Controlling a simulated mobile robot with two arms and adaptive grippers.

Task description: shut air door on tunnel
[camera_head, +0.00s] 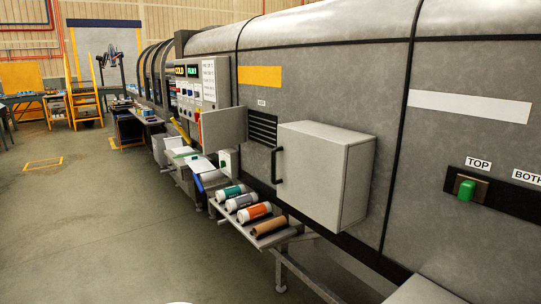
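The long grey tunnel (320,80) runs from the right foreground back to the left. On its side, a flat grey door panel (224,126) stands swung out to the left of a dark louvered vent (262,127), leaving the slats exposed. A small label (261,103) above the vent is too small to read surely. Just right of the vent, a pale grey box-shaped cover (328,175) juts from the tunnel wall, with a dark vertical handle (276,165) at its left edge. Neither of my grippers is in view.
A rack (290,232) with several rolls juts out below the vent. A control panel (200,85) stands farther left. A green switch (466,188) under a TOP label is at right. The floor (110,215) at left is clear.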

